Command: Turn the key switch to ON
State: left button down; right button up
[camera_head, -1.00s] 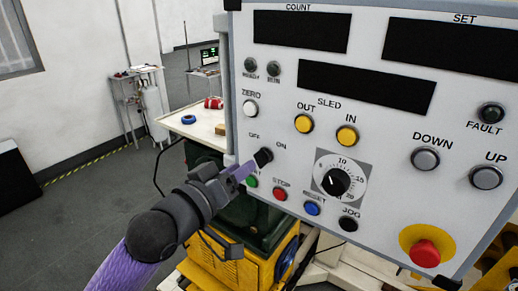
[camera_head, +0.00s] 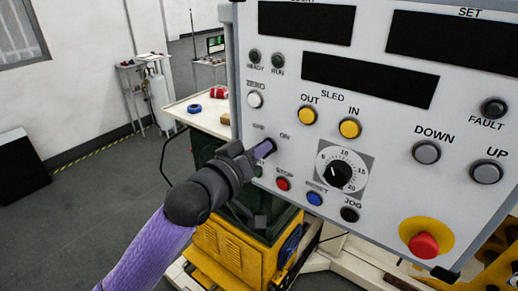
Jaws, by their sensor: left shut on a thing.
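The key switch (camera_head: 271,143) is on the left part of the grey control panel (camera_head: 300,155), between the OFF and ON labels. Only a dark edge of it shows, because my left gripper (camera_head: 264,149) covers it. The switch's exact angle is hidden by the fingers. My right gripper is not in view.
Close around the switch are the white ZERO button (camera_head: 254,100), the red STOP button (camera_head: 283,184) and the yellow OUT button (camera_head: 307,116). A dial (camera_head: 338,174) and a red emergency button (camera_head: 424,245) are further right.

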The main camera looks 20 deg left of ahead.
pick_arm(q)
jog(key=shift+m, duration=0.3)
jog(key=shift+d+m+p, duration=0.15)
jog(key=shift+m+p, duration=1.15)
jog(key=shift+m, duration=1.5)
jog(key=shift+d+m+p, duration=0.1)
jog(key=shift+m+p, duration=1.2)
jog(key=shift+m, duration=1.5)
jog(key=c, duration=0.8)
grip_release()
jog(key=shift+s, duration=0.2)
